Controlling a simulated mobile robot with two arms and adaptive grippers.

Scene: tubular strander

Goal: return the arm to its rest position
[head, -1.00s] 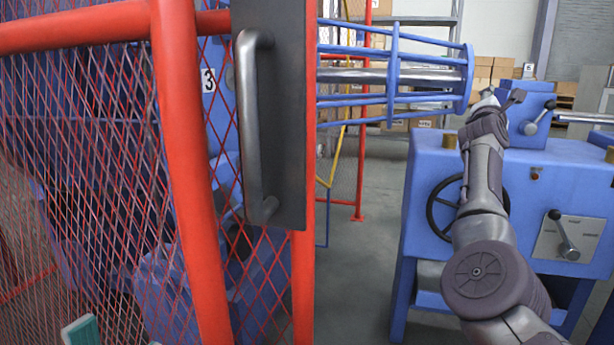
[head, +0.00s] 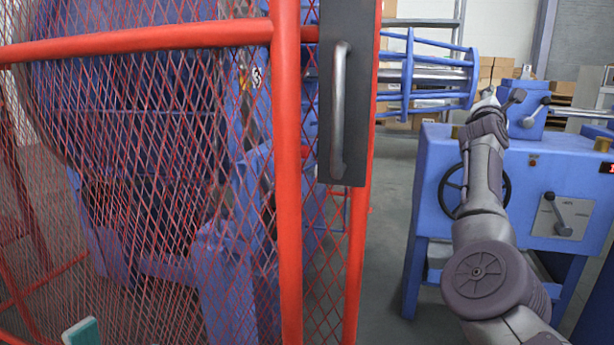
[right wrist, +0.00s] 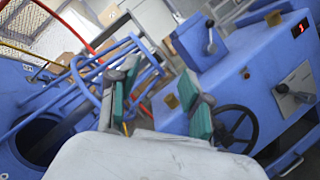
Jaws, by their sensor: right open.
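My right arm (head: 482,185) comes in from the lower right in the head view and stretches forward in front of the blue machine cabinet. My right gripper (head: 502,98) is at its far end, in front of the cabinet's upper part. In the right wrist view the right gripper (right wrist: 160,100) is open, with its two green-padded fingers apart and nothing between them. A green and white fingertip, likely of my left gripper (head: 82,332), shows at the bottom left of the head view. The rest of that gripper is out of frame.
A red mesh guard (head: 286,180) with a dark handle plate (head: 350,85) stands close on the left. Behind it is large blue machinery. The blue cabinet (head: 425,190) has a handwheel (head: 446,190) and a lever (head: 558,213). Grey floor (head: 392,220) lies between guard and cabinet.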

